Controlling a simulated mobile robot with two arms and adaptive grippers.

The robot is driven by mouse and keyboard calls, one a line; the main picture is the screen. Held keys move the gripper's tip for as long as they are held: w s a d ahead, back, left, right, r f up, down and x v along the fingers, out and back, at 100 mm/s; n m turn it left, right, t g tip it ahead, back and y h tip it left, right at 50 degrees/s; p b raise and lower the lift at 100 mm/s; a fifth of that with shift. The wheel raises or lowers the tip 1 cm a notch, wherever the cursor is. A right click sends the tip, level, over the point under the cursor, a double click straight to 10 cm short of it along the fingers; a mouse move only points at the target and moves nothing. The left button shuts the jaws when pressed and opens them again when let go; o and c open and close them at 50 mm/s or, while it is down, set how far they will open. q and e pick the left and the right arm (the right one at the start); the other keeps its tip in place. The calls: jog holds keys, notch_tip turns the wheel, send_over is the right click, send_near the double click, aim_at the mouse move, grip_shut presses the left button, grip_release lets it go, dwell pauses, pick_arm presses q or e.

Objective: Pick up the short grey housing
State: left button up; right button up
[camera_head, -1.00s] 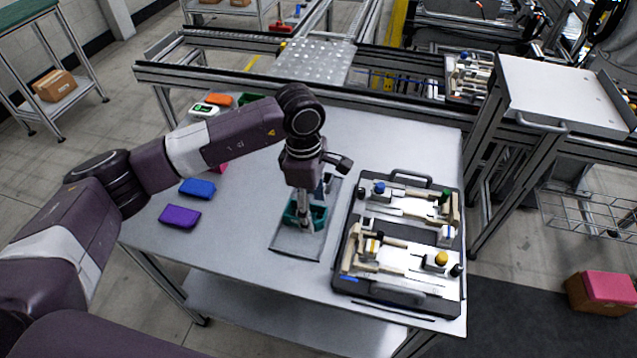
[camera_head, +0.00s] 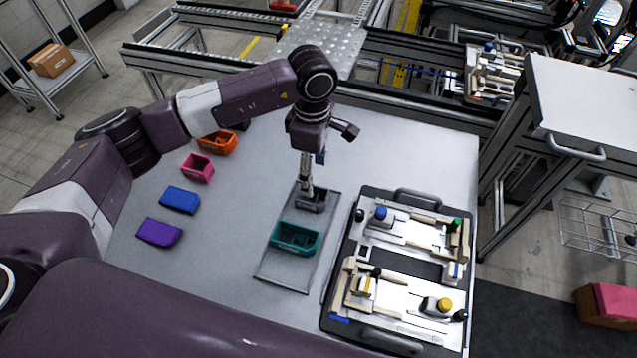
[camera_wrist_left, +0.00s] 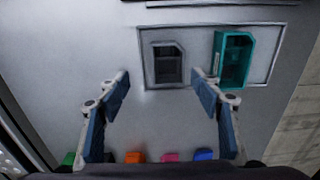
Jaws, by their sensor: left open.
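The short grey housing (camera_head: 317,203) is a small open-topped grey box at the far end of a thin grey tray (camera_head: 268,272) on the table. My left gripper (camera_head: 306,190) is over it in the head view and hides part of it. In the left wrist view the grey housing (camera_wrist_left: 168,65) lies ahead of the fingertips, between their lines. The left gripper (camera_wrist_left: 160,82) is open there and empty, its two fingers wide apart. The right gripper is not in view.
A teal housing (camera_head: 296,239) shares the tray, close to the grey one. Orange (camera_head: 217,143), pink (camera_head: 197,168), blue (camera_head: 180,200) and purple (camera_head: 160,232) housings stand to the left. A pallet fixture (camera_head: 385,271) with a handle is close on the right.

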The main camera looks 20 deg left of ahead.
aim_at(313, 202)
pick_arm(q)
jog(key=shift+f, duration=0.4)
jog(key=s+f+p, duration=0.1)
jog(key=f+p, duration=0.1)
jog(key=p, duration=0.1)
jog(key=shift+s+f, duration=0.4)
notch_tip(313, 202, down, 3)
jog(key=shift+w+r+p, duration=0.15)
jog(key=shift+p, duration=0.3)
jog(key=shift+w+f, duration=0.1)
jog(key=shift+f, duration=0.35)
jog(key=c, duration=1.3)
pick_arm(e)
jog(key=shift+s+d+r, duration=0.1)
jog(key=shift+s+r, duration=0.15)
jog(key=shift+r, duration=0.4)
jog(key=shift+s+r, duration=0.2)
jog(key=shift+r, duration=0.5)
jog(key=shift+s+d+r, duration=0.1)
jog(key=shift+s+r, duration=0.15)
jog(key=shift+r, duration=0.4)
